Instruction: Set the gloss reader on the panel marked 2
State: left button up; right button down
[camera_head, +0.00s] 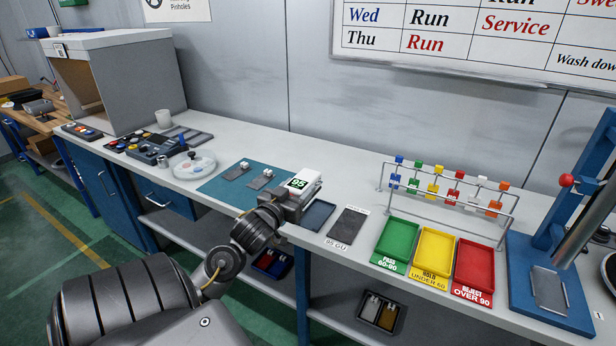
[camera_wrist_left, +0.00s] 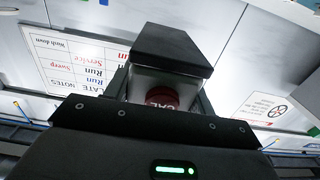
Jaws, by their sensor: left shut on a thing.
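The left wrist view shows the held reader (camera_wrist_left: 165,85) close up, with a dark end and a red CAL part. Two small grey panels, one on the left (camera_head: 234,173) and one on the right (camera_head: 260,182), lie on the mat with white blocks at their far ends. Their marks are too small to read. My right gripper is not in view.
A dark tile (camera_head: 347,226) labelled 95 GU and a blue-grey tray (camera_head: 318,215) lie right of the mat. Green (camera_head: 397,241), yellow (camera_head: 433,256) and red (camera_head: 474,269) trays stand before a wire rack (camera_head: 452,203). A round pale dish (camera_head: 194,168) stands left.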

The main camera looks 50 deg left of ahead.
pick_arm(q)
jog(key=shift+a+r, duration=0.1)
dwell(0.3)
jog(key=shift+d+r, duration=0.1)
jog(key=shift+d, duration=0.1)
jog(key=d+f+m+t+h, duration=0.1)
jog(key=d+m+h, duration=0.2)
jog(key=d, duration=2.8)
jog(key=h, duration=0.2)
jog(key=shift+f+m+h, duration=0.4)
jog(key=shift+w, duration=0.1)
